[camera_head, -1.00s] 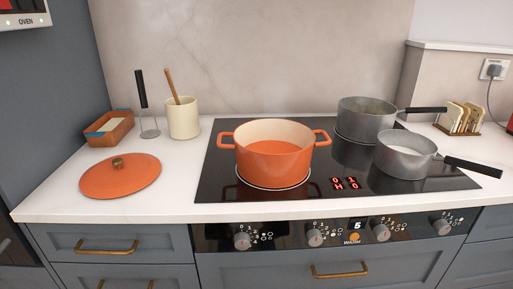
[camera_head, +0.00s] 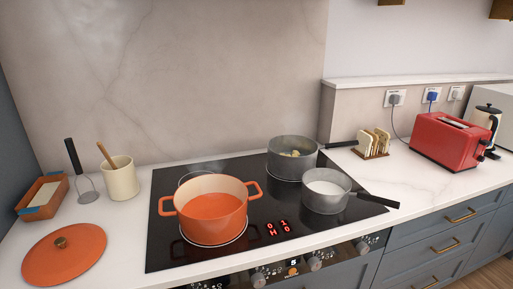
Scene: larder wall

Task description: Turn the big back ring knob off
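The black glass hob (camera_head: 165,245) is set in the white worktop. A row of knobs sits on the front panel below it; a left-middle knob (camera_head: 258,280), a further knob (camera_head: 315,263) and a right knob (camera_head: 362,247) show, partly cut by the view's tilt. I cannot tell which knob serves the big back ring. A red display on the hob (camera_head: 278,228) shows digits. An orange pot (camera_head: 211,213) stands at the front left, a grey pan (camera_head: 292,158) at the back right, and a grey pan of white liquid (camera_head: 326,191) at the front right. Neither gripper shows.
An orange lid (camera_head: 63,254), a cream utensil pot (camera_head: 120,179) and a terracotta dish (camera_head: 42,197) are on the left worktop. A toast rack (camera_head: 373,143) and red toaster (camera_head: 450,141) stand right. Pan handles stick out rightward.

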